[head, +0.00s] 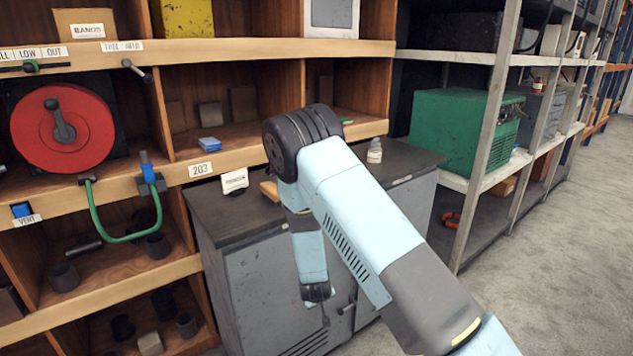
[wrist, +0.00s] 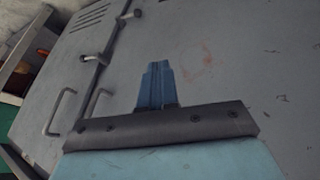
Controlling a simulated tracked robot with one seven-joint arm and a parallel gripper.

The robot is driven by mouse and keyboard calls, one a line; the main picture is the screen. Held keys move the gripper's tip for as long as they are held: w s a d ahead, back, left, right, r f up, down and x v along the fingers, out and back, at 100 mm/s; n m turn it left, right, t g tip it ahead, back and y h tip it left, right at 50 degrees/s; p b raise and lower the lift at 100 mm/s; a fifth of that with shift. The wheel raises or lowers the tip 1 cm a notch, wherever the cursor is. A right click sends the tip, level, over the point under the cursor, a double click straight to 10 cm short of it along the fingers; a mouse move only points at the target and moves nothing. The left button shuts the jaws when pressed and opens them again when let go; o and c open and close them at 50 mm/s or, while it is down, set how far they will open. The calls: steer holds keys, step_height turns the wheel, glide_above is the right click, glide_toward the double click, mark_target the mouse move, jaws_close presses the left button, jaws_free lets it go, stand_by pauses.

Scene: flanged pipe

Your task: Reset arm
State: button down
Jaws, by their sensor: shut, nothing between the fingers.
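My arm, light blue and dark grey, rises from the lower right of the head view, bends at its elbow and hangs down in front of a grey metal cabinet (head: 262,285). My gripper (wrist: 156,70) shows in the wrist view with its blue fingers together and nothing between them. In the head view the fingers are small and hard to make out below the dark wrist. The cabinet's grey doors fill most of the wrist view, with a bar handle (wrist: 62,112) on the left. I cannot tell how far the fingertips are from the doors.
A wooden shelf (head: 225,150) on the left holds a red disc (head: 62,128) with a lever and a bent green pipe (head: 122,238). A white bottle (head: 375,150) stands on the cabinet top. A metal rack (head: 487,130) with a green box (head: 460,125) stands right. Floor (head: 560,270) at right is clear.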

steer(key=s+d+r+m+y, duration=0.1)
steer(key=s+d+r, duration=0.15)
steer(key=r, duration=0.95)
steer(key=s+d+r+m+g+y, duration=0.1)
steer(key=d+r, duration=0.3)
steer(key=r, duration=0.8)
steer(key=s+d+r+m+y, duration=0.1)
steer(key=s+d+r, duration=0.15)
steer(key=r, duration=0.95)
steer(key=s+d+r, duration=0.4)
steer(key=s+r, duration=0.1)
steer(key=s, duration=0.4)
steer(key=s+d+r+m+h, duration=0.1)
steer(key=s+d+r, duration=0.4)
steer(key=s, duration=0.4)
steer(key=s+d+r+m+h, duration=0.1)
steer(key=s+d+r, duration=0.3)
steer(key=s, duration=0.5)
step_height(320, 180, up, 3)
steer(key=shift+d+f, duration=0.15)
steer(key=shift+d, duration=0.1)
